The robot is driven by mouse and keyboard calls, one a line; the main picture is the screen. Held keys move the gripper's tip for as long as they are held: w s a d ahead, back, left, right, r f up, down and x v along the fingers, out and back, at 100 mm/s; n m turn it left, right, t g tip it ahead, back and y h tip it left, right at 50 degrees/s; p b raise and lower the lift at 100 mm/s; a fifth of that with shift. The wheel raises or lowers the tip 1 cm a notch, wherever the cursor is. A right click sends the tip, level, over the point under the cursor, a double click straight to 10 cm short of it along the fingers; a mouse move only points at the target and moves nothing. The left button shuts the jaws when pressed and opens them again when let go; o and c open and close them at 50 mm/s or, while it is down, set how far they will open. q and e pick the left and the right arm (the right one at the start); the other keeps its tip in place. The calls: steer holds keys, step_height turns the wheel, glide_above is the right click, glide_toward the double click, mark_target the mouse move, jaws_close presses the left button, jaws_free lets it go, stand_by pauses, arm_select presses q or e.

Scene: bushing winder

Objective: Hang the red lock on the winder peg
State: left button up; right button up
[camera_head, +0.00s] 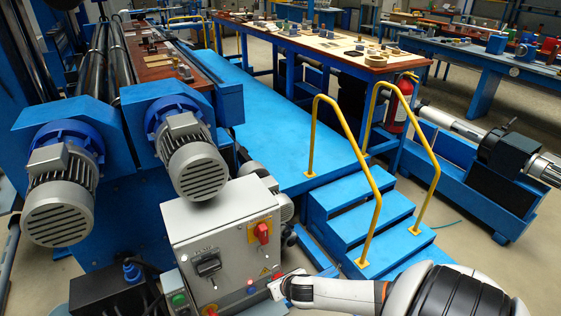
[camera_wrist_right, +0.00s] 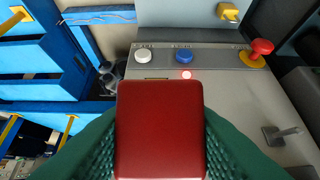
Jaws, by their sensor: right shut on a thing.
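The red lock (camera_wrist_right: 160,130) shows as a plain red block filling the lower middle of the right wrist view. My right gripper (camera_wrist_right: 160,150) is shut on it, with dark fingers on both sides. In the head view my right gripper (camera_head: 280,290) is at the front of the grey control box (camera_head: 215,225), near its lower right; a bit of red shows beside it. My left gripper is out of view.
A red knob on a yellow plate (camera_wrist_right: 261,50) and white, blue and lit red buttons are on the panel. Blue steps (camera_head: 365,225) with yellow handrails (camera_head: 350,135) stand right of the box. Two motors (camera_head: 190,155) rise behind it. A green button box (camera_head: 178,300) is at lower left.

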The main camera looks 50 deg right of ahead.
steer(key=w+b, duration=0.1)
steer(key=w, duration=0.1)
steer(key=w+d+f+b, duration=0.1)
steer(key=w+b, duration=0.1)
steer(key=w, duration=0.1)
steer(key=w+d+b, duration=0.1)
steer(key=w, duration=0.1)
steer(key=shift+w+d+f+b, duration=0.15)
steer(key=shift+d+b, duration=0.05)
steer(key=shift+b, duration=0.1)
stand_by(0.4)
stand_by(0.7)
steer(key=o, duration=1.1)
